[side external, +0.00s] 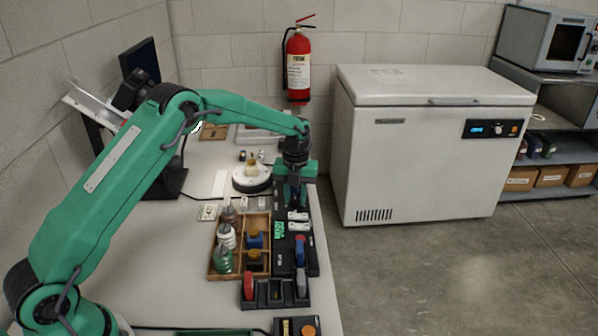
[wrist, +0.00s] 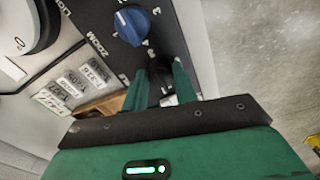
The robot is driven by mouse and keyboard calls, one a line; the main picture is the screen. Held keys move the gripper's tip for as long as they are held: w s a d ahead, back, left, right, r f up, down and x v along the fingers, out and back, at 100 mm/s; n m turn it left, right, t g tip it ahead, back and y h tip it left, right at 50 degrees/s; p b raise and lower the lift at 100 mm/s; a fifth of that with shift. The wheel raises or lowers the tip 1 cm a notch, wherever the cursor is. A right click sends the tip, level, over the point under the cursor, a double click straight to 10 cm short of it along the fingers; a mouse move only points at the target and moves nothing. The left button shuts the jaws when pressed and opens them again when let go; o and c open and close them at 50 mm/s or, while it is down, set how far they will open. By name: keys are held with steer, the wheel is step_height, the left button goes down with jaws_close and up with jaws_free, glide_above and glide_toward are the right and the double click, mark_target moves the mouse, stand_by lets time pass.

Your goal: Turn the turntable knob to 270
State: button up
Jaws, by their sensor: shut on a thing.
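My gripper (wrist: 160,76) reaches down to the dark control panel (wrist: 98,12), its two green fingers closed around a small dark knob (wrist: 161,86) on it. The knob is mostly hidden between the fingers, and I cannot read its label or its setting. In the side view my gripper (side external: 295,195) points down at the far end of the panel (side external: 283,262). The white round turntable (side external: 250,183) stands left of my gripper with a small yellowish object (side external: 251,165) on it. Its edge shows at the wrist view's upper left (wrist: 22,22).
A blue knob (wrist: 132,25) sits on the panel near my fingers, by the word ZOOM. White cards (wrist: 73,82) lie beside the panel. A chest freezer (side external: 420,150) stands beyond the table's right edge.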

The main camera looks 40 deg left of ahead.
steer(key=shift+s+d, duration=0.1)
steer(key=shift+d, duration=0.15)
steer(key=o, duration=1)
steer(key=shift+a, duration=0.1)
steer(key=shift+r, duration=3.85)
steer(key=shift+r, duration=0.1)
